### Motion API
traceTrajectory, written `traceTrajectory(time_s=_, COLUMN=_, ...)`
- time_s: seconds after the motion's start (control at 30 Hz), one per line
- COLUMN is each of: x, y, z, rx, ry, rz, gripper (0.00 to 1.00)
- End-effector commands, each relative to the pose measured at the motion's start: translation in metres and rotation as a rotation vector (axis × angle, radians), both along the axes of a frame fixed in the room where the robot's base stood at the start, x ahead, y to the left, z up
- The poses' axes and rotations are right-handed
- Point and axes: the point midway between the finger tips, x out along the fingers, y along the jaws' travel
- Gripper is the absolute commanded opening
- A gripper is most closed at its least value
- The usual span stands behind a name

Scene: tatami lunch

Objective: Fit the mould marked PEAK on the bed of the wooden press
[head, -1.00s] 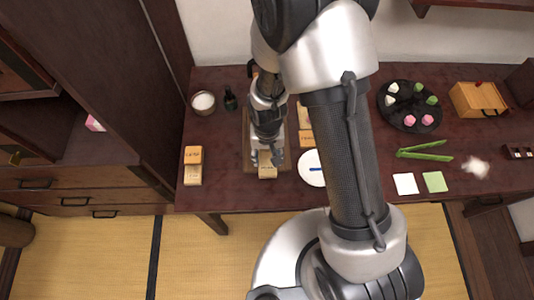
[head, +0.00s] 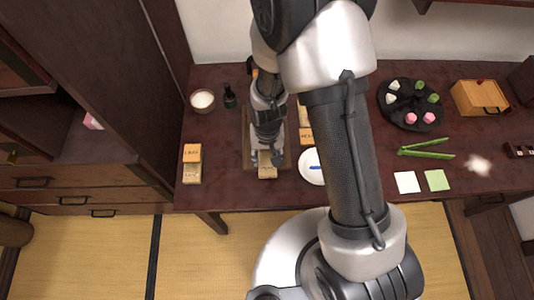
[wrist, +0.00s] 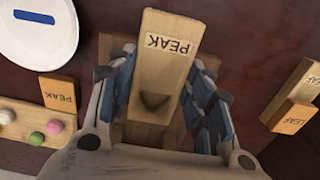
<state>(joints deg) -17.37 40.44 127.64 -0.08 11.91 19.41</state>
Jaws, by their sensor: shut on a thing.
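The PEAK mould (wrist: 165,60) is a pale wooden block with its label at one end and a dark pointed hollow. In the head view its end (head: 267,173) shows at the front of the brown wooden press (head: 247,155). My gripper (wrist: 165,85) is shut on the mould, with a blue-padded finger on each side; it also shows in the head view (head: 267,157). The mould is over the press base (wrist: 238,60). Whether it touches the bed I cannot tell. My arm and gripper hide most of the press.
Left of the press stand an orange LEAF block (head: 193,153) and a paler block (head: 192,174). To its right are an orange PEAK block (wrist: 58,92), a tray of coloured balls (wrist: 28,130) and a white plate (head: 311,165). A cup (head: 203,100) stands back left.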

Motion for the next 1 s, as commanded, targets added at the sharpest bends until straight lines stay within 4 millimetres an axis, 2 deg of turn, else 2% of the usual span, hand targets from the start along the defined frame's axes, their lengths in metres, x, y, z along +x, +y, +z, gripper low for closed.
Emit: traceTrajectory(time_s=1.0, x=0.000, y=0.000, z=-0.019, rx=0.000, ry=0.000, rz=0.000, gripper=0.21)
